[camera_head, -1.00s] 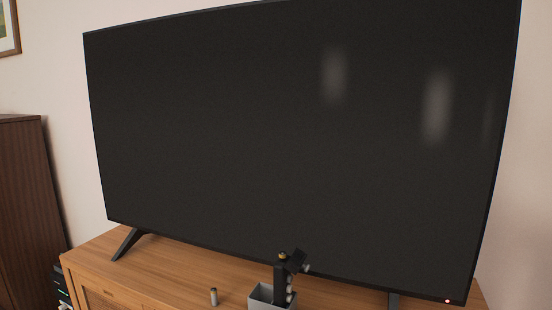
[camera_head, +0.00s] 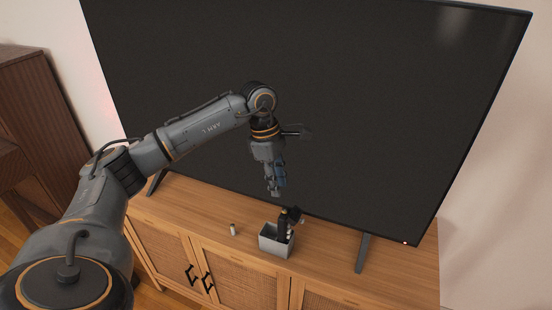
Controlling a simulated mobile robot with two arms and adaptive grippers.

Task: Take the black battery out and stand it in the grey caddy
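The grey caddy (camera_head: 268,245) is an open box on the wooden cabinet, in front of the television. A dark upright object (camera_head: 283,226) stands in it, with a black part sticking out at its top and small light, rounded parts down its right side. I cannot pick out the black battery for certain. A small light-coloured cylinder (camera_head: 233,229) stands on the cabinet, left of the caddy. My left gripper (camera_head: 274,192) points down above the caddy, apart from it; its fingers are too small to tell open or shut. My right gripper is not in view.
The large television (camera_head: 330,110) stands close behind the caddy, on dark legs (camera_head: 362,252). The cabinet top (camera_head: 330,260) is clear right of the caddy. The cabinet has doors with black handles (camera_head: 192,275). Dark wooden furniture (camera_head: 35,110) stands at the left.

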